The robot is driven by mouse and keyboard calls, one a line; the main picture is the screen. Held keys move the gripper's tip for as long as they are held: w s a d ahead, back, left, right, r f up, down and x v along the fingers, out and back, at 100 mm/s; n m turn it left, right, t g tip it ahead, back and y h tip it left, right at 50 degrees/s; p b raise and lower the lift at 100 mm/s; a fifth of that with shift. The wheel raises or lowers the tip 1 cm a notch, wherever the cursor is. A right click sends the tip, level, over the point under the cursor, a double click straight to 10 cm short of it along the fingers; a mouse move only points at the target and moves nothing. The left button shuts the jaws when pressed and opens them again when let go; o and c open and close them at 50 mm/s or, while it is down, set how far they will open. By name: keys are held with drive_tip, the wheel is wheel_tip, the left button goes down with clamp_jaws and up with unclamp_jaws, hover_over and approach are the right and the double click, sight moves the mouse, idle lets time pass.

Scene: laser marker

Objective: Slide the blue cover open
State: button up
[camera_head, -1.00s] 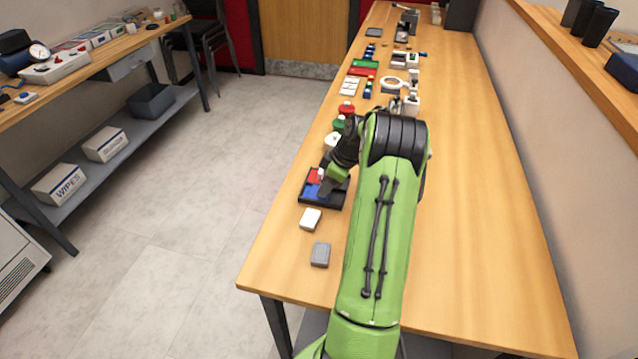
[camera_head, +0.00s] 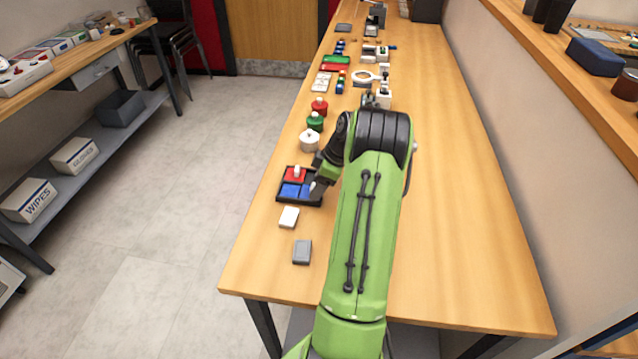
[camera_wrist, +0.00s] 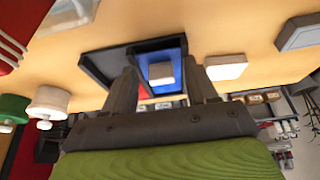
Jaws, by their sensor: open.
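The black tray (camera_head: 284,203) lies on the bench with the blue cover (camera_head: 290,190) in its near part and a red cover (camera_head: 290,176) with a white knob behind it. My gripper (camera_head: 314,188) is at the tray's right side in the head view, partly hiding that end. In the wrist view the blue cover (camera_wrist: 150,57) carries a pale block-shaped knob (camera_wrist: 160,73). My open gripper (camera_wrist: 162,88) has one finger on each side of this knob, with visible gaps. A dark bare part of the tray (camera_wrist: 100,68) shows beside the blue cover. Contact cannot be told.
A white block (camera_head: 289,217) and a grey block (camera_head: 302,252) lie nearer on the bench. A white round-knobbed piece (camera_head: 309,141), a green one (camera_head: 315,121) and a red one (camera_head: 319,106) stand beyond the tray. The bench's right side (camera_head: 460,220) is clear.

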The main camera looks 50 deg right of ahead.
drive_tip(key=p+v, duration=0.4)
drive_tip(key=v, duration=1.1)
drive_tip(key=shift+s+r, duration=0.15)
drive_tip(key=shift+r, duration=0.25)
